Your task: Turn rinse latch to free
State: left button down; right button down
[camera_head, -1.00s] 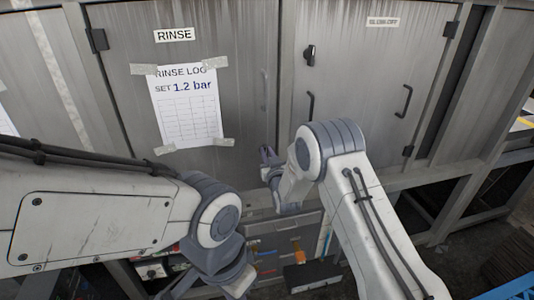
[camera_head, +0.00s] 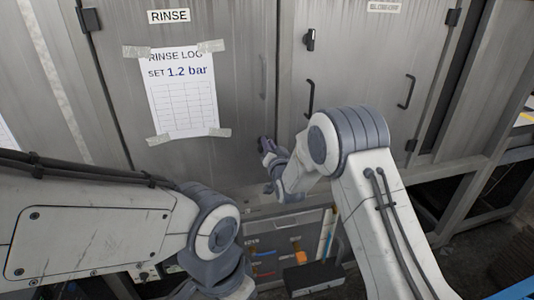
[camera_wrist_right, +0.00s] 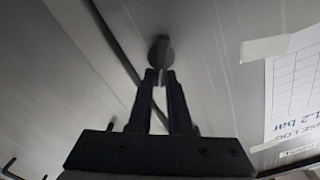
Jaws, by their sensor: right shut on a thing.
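The rinse door (camera_head: 235,60) carries a RINSE label (camera_head: 168,16) and is closed. In the right wrist view the rinse latch (camera_wrist_right: 161,50) is a dark round knob on the grey door, close to the door's edge seam. My right gripper (camera_head: 266,146) is at the lower right part of this door. In the wrist view its fingertips (camera_wrist_right: 160,76) are close together on the latch's lower part. The fingers hide part of the latch, so its exact turn is hard to tell. My left arm comes in from the left, and its fingers are out of the picture.
A taped rinse log sheet (camera_head: 181,93) hangs on the rinse door. The door to the right has a dark latch (camera_head: 309,40) and black handles (camera_head: 406,92). Below is an open bay with hoses and a dark box (camera_head: 314,277). My left arm fills the lower left.

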jog(key=shift+w+d+f+m+b, duration=0.15)
jog(key=shift+f+m+b, duration=0.1)
jog(key=shift+m+b, duration=1.75)
jog(key=shift+s+d+f+m+b, duration=0.1)
jog(key=shift+d+f+m+b, duration=0.15)
jog(key=shift+m+b, duration=1.7)
jog(key=shift+w+d+f+m+b, duration=0.1)
jog(key=shift+f+m+b, duration=0.2)
jog(key=shift+m+b, duration=1.7)
jog(key=c, duration=0.8)
grip_release()
jog(key=shift+c, duration=0.2)
jog(key=v, duration=1)
jog(key=shift+s+b, duration=0.3)
jog(key=shift+b, duration=0.1)
